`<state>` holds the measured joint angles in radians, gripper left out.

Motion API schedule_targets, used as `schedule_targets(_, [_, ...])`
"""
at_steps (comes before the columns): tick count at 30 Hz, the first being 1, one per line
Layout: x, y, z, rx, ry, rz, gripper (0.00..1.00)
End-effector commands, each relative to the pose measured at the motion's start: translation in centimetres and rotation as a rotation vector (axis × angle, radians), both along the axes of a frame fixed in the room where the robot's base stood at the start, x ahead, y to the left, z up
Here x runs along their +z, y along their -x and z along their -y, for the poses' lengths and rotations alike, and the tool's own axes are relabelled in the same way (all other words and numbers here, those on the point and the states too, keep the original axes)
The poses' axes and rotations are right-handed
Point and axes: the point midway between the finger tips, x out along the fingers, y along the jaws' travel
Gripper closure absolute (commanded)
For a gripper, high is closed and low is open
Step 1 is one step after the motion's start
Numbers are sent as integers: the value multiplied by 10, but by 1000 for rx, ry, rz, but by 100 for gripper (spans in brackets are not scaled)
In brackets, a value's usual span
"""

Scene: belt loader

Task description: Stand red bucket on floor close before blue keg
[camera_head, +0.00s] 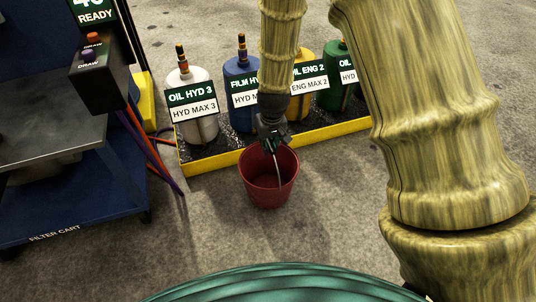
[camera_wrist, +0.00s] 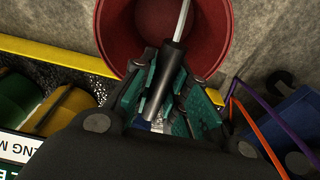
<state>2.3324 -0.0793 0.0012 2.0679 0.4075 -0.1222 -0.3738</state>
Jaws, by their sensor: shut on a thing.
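The red bucket (camera_head: 268,190) is upright in front of the yellow-edged tray, below the blue keg (camera_head: 238,69) in the head view. My gripper (camera_head: 271,142) is above the bucket's far rim. In the wrist view my gripper (camera_wrist: 168,80) is shut on the dark grip of the bucket's wire handle, and the red bucket (camera_wrist: 115,30) opens beyond the fingers. I cannot tell whether the bucket's base touches the floor. The blue keg stands in the tray, labelled "FILM HYD", partly hidden by my arm.
The tray's yellow edge (camera_head: 230,158) runs behind the bucket. A white keg (camera_head: 200,128), a yellow keg (camera_head: 299,105) and a green keg (camera_head: 335,96) stand in it. A blue filter cart (camera_head: 90,205) with hoses is at left. The floor (camera_head: 200,245) nearer me is clear.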

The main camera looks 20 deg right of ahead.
Motion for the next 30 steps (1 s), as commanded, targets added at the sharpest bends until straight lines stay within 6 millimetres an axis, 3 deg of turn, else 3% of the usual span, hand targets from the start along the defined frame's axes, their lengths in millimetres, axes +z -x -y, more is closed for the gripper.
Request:
schedule_targets(7, [-6, -6, -2, -1, -1, -1, 100])
schedule_targets(16, [-35, -6, -2, -1, 0, -1, 100])
schedule_targets(29, [-37, -5, -2, -1, 0, -1, 100])
schedule_targets(30, [-37, -5, -2, -1, 0, -1, 80])
